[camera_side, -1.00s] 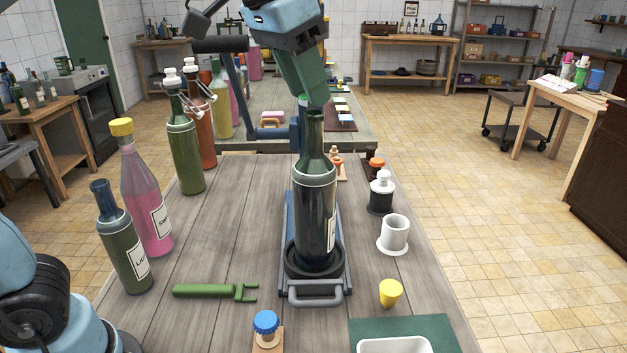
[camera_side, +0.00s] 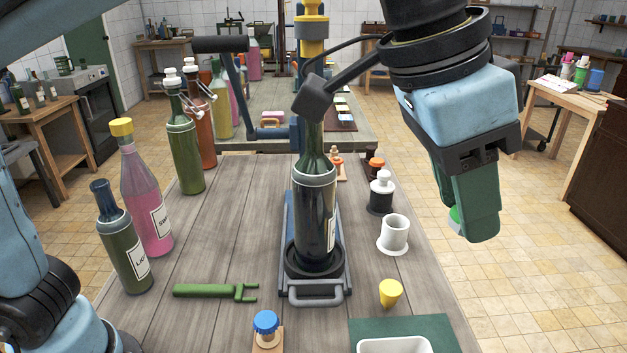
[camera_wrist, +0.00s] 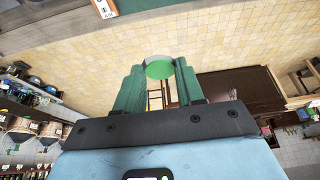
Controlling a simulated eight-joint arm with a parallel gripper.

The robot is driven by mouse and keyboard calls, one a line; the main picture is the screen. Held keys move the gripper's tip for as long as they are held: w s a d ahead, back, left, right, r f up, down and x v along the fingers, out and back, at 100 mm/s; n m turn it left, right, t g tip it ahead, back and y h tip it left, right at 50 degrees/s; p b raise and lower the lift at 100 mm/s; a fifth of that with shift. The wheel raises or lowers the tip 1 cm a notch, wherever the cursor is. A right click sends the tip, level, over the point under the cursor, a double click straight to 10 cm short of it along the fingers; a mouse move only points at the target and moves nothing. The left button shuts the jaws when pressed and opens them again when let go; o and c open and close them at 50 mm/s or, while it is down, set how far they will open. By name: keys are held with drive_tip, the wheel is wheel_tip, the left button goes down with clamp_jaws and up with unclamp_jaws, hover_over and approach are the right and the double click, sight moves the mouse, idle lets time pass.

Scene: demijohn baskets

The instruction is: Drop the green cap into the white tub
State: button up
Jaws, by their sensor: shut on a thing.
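My gripper (camera_side: 468,215) is at the right in the side view, raised above and beyond the table's right edge. It is shut on the green cap (camera_side: 454,215), which shows mostly hidden behind the finger. In the wrist view the green cap (camera_wrist: 159,67) sits between the two green fingertips of my gripper (camera_wrist: 158,75). The white tub (camera_side: 394,345) stands on a green mat (camera_side: 437,328) at the front right of the table, cut off by the lower picture edge. The gripper is above and behind it in the side view, well apart.
A dark bottle (camera_side: 314,215) stands upright in a holder mid-table under a lever press. A white cup (camera_side: 394,234), a yellow cap (camera_side: 390,292) and a black-and-white stopper bottle (camera_side: 381,193) stand at the right. A green tool (camera_side: 212,291) lies at the front left.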

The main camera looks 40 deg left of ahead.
wheel_tip(320, 180, down, 22)
drive_tip(key=shift+r, duration=0.2)
idle(0.5)
drive_tip(key=o, duration=1.1)
drive_tip(key=shift+r, duration=0.15)
drive_tip(key=v, duration=1.2)
drive_tip(key=a+f+n+t+y, duration=0.1)
drive_tip(key=a+f+n, duration=0.1)
drive_tip(key=a, duration=0.7)
drive_tip(key=w+a+f+n+t+y, duration=0.1)
drive_tip(key=a+f+n, duration=0.2)
drive_tip(key=a, duration=0.7)
drive_tip(key=w+a+f+n+t+y, duration=0.1)
drive_tip(key=a+f+n+t, duration=0.1)
drive_tip(key=a, duration=0.8)
drive_tip(key=shift+f+n, duration=0.75)
drive_tip(key=shift+n, duration=0.25)
